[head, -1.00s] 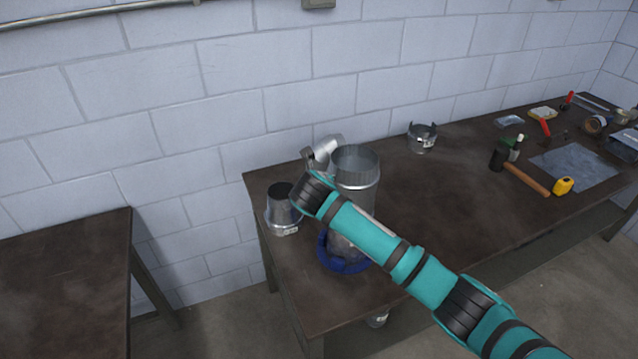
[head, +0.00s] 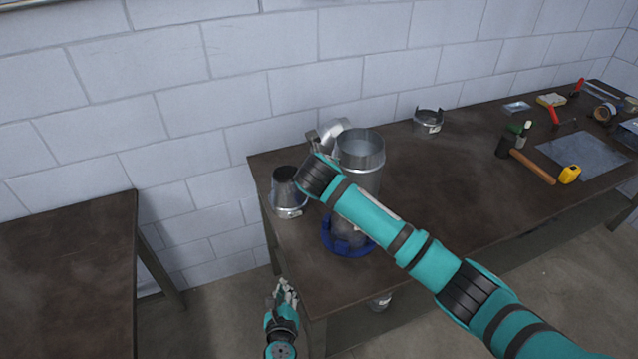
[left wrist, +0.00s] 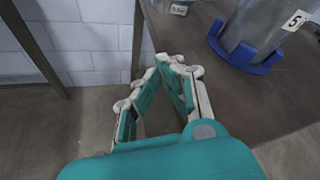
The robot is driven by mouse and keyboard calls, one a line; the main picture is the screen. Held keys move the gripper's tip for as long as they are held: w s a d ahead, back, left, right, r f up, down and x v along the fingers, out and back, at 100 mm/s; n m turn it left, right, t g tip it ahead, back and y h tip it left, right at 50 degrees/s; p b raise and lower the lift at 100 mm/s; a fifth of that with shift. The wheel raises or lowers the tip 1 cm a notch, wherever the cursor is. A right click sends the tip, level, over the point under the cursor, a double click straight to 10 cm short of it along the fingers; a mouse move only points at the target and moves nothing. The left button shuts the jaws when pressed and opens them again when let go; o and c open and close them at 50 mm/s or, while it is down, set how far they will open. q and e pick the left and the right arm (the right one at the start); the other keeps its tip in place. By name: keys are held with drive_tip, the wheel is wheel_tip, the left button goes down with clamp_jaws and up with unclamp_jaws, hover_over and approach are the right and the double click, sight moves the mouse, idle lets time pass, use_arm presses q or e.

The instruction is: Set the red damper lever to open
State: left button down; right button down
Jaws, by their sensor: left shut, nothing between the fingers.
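I make out no red damper lever on any duct piece. A tall galvanized duct (head: 360,153) stands upright in a blue ring holder (head: 348,243) at the table's left end; my right arm crosses in front and hides part of it. The left wrist view shows its base with a label "5" (left wrist: 295,20) and the blue holder (left wrist: 245,55). My left gripper (head: 285,287) is shut and empty, low beside the table's front left corner, apart from the duct. It also shows in the left wrist view (left wrist: 165,65).
A short tapered duct piece (head: 286,192) and a grey elbow (head: 335,130) stand near the tall duct. A metal collar (head: 428,121) is farther back. A hammer (head: 532,167), yellow tape measure (head: 569,174) and red-handled tools lie right. Another table (head: 65,270) stands left, across a floor gap.

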use_arm(q)
drive_tip(key=w+d+r+m+t+h, duration=0.2)
drive_tip(key=d+r+m+t, duration=0.15)
drive_tip(key=r, duration=0.55)
drive_tip(key=w+d+r+m+t+h, duration=0.15)
drive_tip(key=d+r+m, duration=0.3)
drive_tip(key=r, duration=0.45)
use_arm(e)
drive_tip(key=shift+f, duration=0.1)
use_arm(q)
drive_tip(key=w+d+r, duration=0.2)
drive_tip(key=w+r, duration=0.3)
drive_tip(key=w, duration=0.6)
drive_tip(key=shift+w+d+r+t, duration=0.15)
drive_tip(key=shift+w+t, duration=0.1)
drive_tip(key=shift+t, duration=0.05)
drive_tip(key=shift+y, duration=0.25)
drive_tip(key=shift+w+r, duration=0.3)
drive_tip(key=shift+r, duration=0.35)
use_arm(e)
drive_tip(key=shift+d, duration=0.1)
drive_tip(key=shift+f, duration=0.1)
